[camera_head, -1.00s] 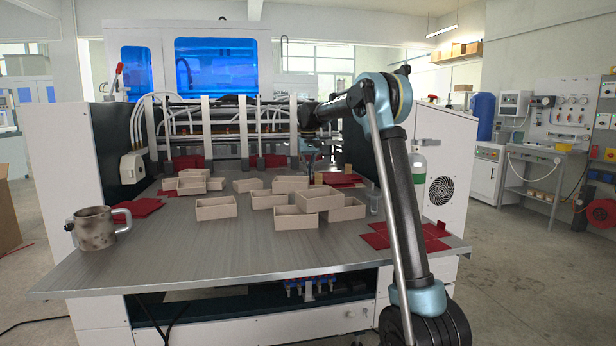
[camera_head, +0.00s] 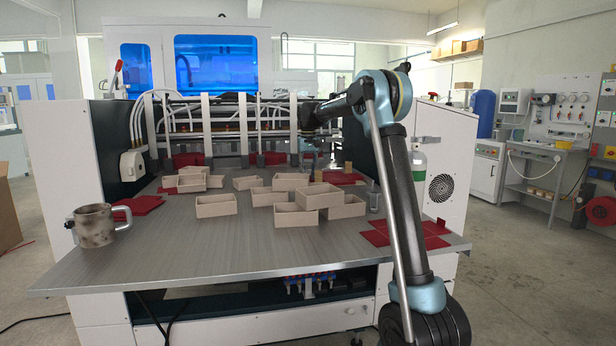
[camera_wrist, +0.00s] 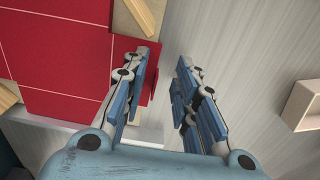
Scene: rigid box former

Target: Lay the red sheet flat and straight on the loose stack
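Red sheets with pale crease lines (camera_head: 342,178) lie at the back right of the table, beside small wooden blocks. In the wrist view, red sheet material (camera_wrist: 62,55) fills the upper left and looks flat. I cannot tell the top sheet from the stack under it. My gripper (camera_wrist: 168,58) is open, with bare grey table showing between its fingers. Its left finger overlaps a small red flap at the sheet's right edge; its right finger is over the table. I cannot tell whether the finger touches the sheet. In the head view, my gripper (camera_head: 315,158) is small, above the back right.
Wooden blocks (camera_wrist: 139,14) border the red material. Several open beige boxes (camera_head: 216,207) stand mid-table; one (camera_wrist: 308,104) shows right of my gripper. More red sheets lie at the front right (camera_head: 405,232) and left (camera_head: 143,203). A mug (camera_head: 93,226) stands front left. The front is clear.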

